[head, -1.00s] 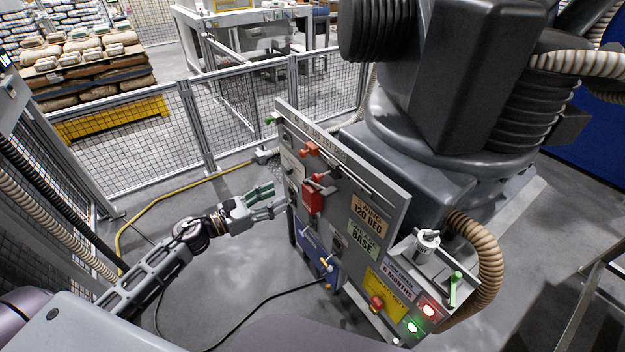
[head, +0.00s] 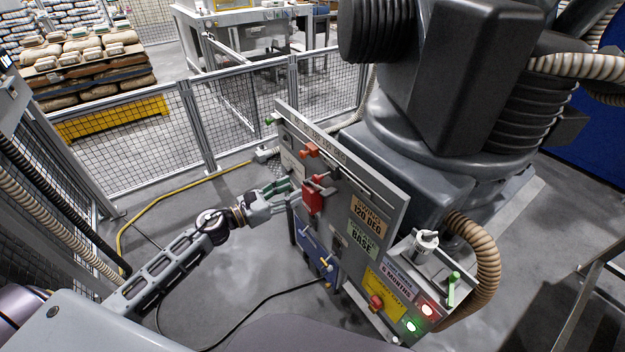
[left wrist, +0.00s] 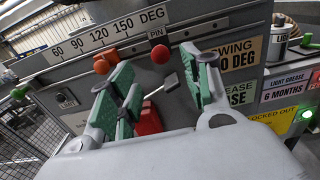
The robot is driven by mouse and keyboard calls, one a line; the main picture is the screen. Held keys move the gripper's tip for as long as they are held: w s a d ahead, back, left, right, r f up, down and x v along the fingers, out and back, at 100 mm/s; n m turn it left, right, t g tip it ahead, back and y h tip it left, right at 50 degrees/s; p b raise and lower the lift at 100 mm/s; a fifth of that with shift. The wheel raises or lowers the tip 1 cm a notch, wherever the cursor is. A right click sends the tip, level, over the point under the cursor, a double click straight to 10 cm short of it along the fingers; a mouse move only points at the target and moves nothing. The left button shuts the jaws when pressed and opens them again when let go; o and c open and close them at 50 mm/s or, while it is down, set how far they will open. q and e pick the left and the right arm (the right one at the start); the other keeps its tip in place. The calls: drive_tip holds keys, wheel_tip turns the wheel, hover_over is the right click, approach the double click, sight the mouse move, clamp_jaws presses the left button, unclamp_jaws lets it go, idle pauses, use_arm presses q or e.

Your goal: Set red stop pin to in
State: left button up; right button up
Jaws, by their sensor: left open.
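The red stop pin shows as a round red knob (left wrist: 160,54) under the PIN label in the left wrist view. In the head view the red knob (head: 319,178) is small on the upper panel (head: 385,190). My left gripper (head: 286,192) is open at the panel's left side. In the left wrist view its green-padded fingers (left wrist: 158,66) point at the panel, with the knob between their tips in the picture. I see no clear contact. How deep the pin sits cannot be told. My right gripper is not in view.
An orange-red stop block (head: 309,150) sits on the degree scale, left of the pin. A red box (head: 313,199) and a small lever (left wrist: 163,84) lie below the pin. A blue panel (head: 316,256) is lower down. Mesh fencing (head: 240,115) stands behind.

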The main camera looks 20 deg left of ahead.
sight(314, 179)
use_arm(q)
drive_tip(key=p+x, duration=0.1)
drive_tip(key=x, duration=0.3)
drive_tip(key=shift+w+d, duration=0.1)
drive_tip(key=shift+w, duration=0.05)
drive_tip(key=shift+p+x, duration=0.3)
drive_tip(key=shift+x, duration=0.9)
drive_tip(key=shift+w+d, duration=0.35)
drive_tip(key=shift+w, duration=0.1)
drive_tip(key=shift+w+d, duration=0.25)
drive_tip(key=shift+w, duration=0.05)
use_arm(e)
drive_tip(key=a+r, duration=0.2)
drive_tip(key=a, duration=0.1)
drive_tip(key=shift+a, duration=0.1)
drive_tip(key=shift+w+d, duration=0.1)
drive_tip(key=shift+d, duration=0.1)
use_arm(q)
drive_tip(key=shift+c, duration=0.5)
clamp_jaws()
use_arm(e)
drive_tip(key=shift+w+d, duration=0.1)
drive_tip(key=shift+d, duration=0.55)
